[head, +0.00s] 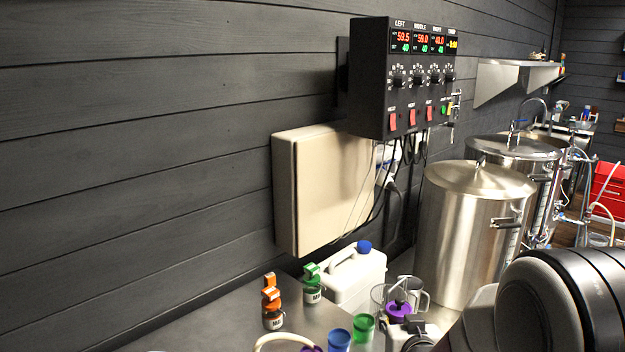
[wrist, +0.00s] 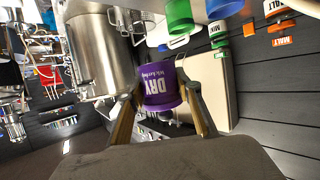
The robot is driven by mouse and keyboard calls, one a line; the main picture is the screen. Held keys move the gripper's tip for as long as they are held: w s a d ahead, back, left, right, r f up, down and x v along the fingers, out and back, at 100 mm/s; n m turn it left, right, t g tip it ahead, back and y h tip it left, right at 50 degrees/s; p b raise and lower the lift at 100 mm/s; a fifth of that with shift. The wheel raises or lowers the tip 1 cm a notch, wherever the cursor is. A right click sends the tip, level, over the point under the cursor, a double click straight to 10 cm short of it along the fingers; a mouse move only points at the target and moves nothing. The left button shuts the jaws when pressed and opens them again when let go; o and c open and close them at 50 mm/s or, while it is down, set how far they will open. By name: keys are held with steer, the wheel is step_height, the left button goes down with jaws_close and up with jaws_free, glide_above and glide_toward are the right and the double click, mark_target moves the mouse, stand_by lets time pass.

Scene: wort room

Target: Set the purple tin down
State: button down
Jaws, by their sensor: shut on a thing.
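The purple tin (wrist: 160,88) with white lettering that reads "DRY" is between the two fingers of my gripper (wrist: 161,100) in the wrist view. My gripper is shut on its sides. The wrist picture is upside down; the tin looks upright. A purple top (head: 398,311) shows beside my arm in the head view and looks like the same tin. My arm hides much of that area. I cannot tell how far the tin's base is from the steel counter (head: 215,322).
A blue cup (head: 338,341) and a green cup (head: 363,328) stand left of it. Behind are an orange-topped jar (head: 271,310), a green-topped jar (head: 312,288), a white jug (head: 352,276) and clear pitchers (head: 412,292). A steel kettle (head: 465,235) stands right. Bare counter shows at the left.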

steer(key=shift+a+r, duration=0.15)
steer(key=shift+a, duration=0.7)
steer(key=shift+d, duration=0.1)
steer(key=shift+d+f, duration=0.1)
steer(key=shift+f, duration=0.8)
steer(key=w+a+f+n+g+y, duration=0.2)
steer(key=w+a+n+y, duration=0.55)
steer(key=w+a, duration=0.5)
steer(key=shift+a+f+n+g+y, duration=0.1)
steer(key=shift+a+n+g+y, duration=1)
steer(key=shift+a, duration=0.35)
steer(key=shift+a+f+n+g+y, duration=0.1)
steer(key=shift+a+n+g+y, duration=0.9)
steer(key=shift+a, duration=0.4)
